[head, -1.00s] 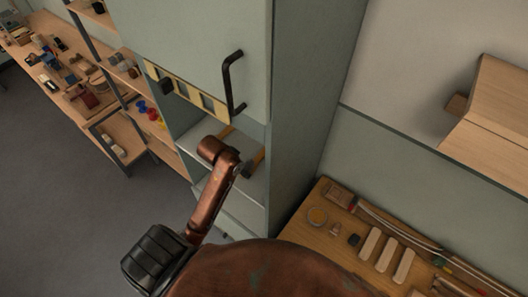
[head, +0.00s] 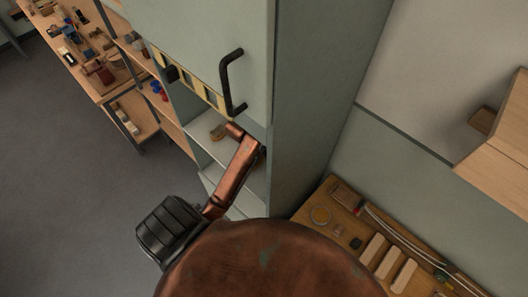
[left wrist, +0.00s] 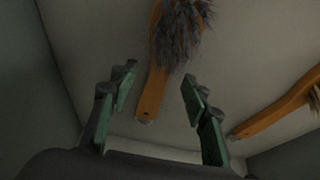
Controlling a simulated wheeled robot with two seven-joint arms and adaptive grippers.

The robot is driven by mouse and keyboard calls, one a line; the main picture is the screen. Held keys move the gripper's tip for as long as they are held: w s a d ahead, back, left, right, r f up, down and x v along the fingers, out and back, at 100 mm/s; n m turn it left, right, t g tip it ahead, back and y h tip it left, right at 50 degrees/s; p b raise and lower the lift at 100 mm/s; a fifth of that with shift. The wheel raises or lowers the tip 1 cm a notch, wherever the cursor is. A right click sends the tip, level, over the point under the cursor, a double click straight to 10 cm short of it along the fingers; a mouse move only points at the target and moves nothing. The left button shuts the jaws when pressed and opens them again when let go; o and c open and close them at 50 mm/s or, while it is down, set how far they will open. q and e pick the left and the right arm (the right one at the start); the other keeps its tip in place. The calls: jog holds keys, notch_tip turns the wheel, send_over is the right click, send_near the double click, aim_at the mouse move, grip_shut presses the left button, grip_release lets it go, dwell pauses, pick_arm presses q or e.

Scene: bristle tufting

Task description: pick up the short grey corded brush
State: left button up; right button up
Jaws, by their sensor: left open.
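In the left wrist view, a brush with shaggy grey bristles (left wrist: 180,32) and an orange handle (left wrist: 152,92) lies on the pale shelf. The handle runs down between the fingers of my left gripper (left wrist: 159,74), which is open. The fingers stand on either side of the handle; I cannot tell whether either touches it. No cord shows. In the head view my copper-coloured arm reaches into the open cabinet bay, and the gripper itself is hidden there. My right gripper is not in view.
A second orange-handled brush (left wrist: 275,112) with pale bristles lies to the right in the wrist view. The cabinet door (head: 205,45) with its black handle (head: 234,85) is above the bay. A wooden bench (head: 345,215) with tools stands at right.

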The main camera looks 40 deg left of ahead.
pick_arm(q)
jog(key=shift+x, duration=0.85)
jog(key=shift+a, duration=0.1)
grip_shut()
